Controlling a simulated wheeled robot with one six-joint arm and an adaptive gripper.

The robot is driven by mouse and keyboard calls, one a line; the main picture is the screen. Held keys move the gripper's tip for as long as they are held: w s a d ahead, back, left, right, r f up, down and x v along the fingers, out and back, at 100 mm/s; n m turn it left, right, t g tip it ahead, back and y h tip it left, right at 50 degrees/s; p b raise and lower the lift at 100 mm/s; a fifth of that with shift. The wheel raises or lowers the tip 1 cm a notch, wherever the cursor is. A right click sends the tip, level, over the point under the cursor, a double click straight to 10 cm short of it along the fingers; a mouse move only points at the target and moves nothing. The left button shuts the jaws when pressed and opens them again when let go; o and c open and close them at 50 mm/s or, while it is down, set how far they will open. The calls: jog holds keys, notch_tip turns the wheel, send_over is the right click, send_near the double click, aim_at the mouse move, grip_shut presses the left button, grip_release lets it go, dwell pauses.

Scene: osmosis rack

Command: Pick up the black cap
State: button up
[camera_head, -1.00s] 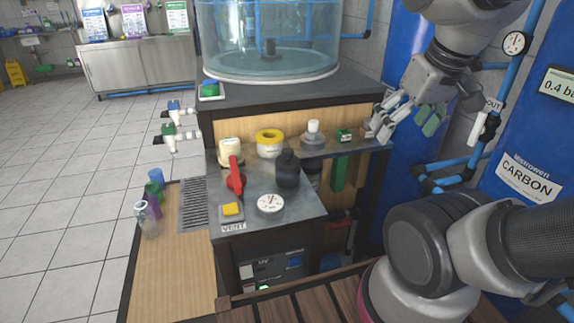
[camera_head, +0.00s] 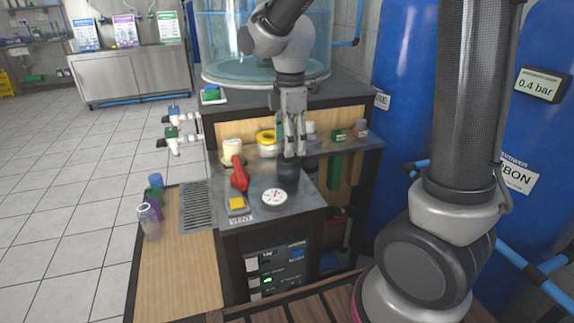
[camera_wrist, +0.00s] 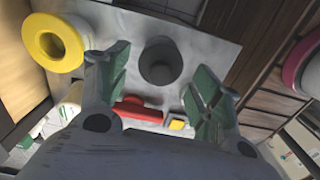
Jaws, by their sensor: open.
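The black bottle (camera_head: 288,174) stands upright on the grey counter, directly below my gripper (camera_head: 293,152). My gripper points down with its fingers apart and nothing held. In the head view the fingers hide the top of the bottle. In the wrist view the black cap (camera_wrist: 160,66) shows from above as a dark round shape between and beyond the two green-padded fingers. I cannot tell the exact height gap between the fingertips and the cap.
The yellow-topped round container (camera_head: 266,139), a cream-capped jar (camera_head: 232,150), a red lever (camera_head: 239,177), a gauge (camera_head: 274,197) and a yellow button (camera_head: 236,203) stand close around the bottle. A shelf (camera_head: 365,144) runs behind it. The glass tank (camera_head: 215,50) rises at the back.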

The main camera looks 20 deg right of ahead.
aim_at(288, 165)
jog(key=f, duration=0.7)
jog(key=shift+s+a+f, duration=0.1)
jog(key=shift+a+f, duration=0.15)
jog(key=shift+f, duration=0.1)
jog(key=c, duration=0.8)
jog(key=shift+r, duration=0.1)
